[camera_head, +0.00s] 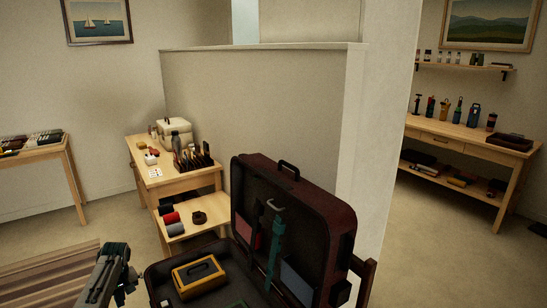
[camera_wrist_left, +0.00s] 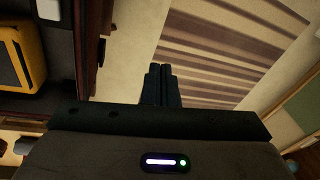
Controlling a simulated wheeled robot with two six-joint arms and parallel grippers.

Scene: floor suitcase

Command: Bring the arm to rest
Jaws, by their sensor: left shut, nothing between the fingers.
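My left gripper (camera_head: 128,274) is in the lower left of the head view, just left of an open suitcase. In the left wrist view its two dark fingers (camera_wrist_left: 160,86) are together with nothing between them, over the floor beside the suitcase's edge. The dark red suitcase (camera_head: 345,222) stands open, its lid raised. A yellow case (camera_head: 199,275) lies in its base and also shows at the left of the left wrist view (camera_wrist_left: 30,45). My right gripper is not in view.
A striped rug (camera_head: 45,278) lies on the floor at the left. A wooden side table (camera_head: 160,178) with several items stands behind the suitcase, near a low partition (camera_head: 265,105). Other tables stand at the far left (camera_head: 62,153) and right (camera_head: 475,134).

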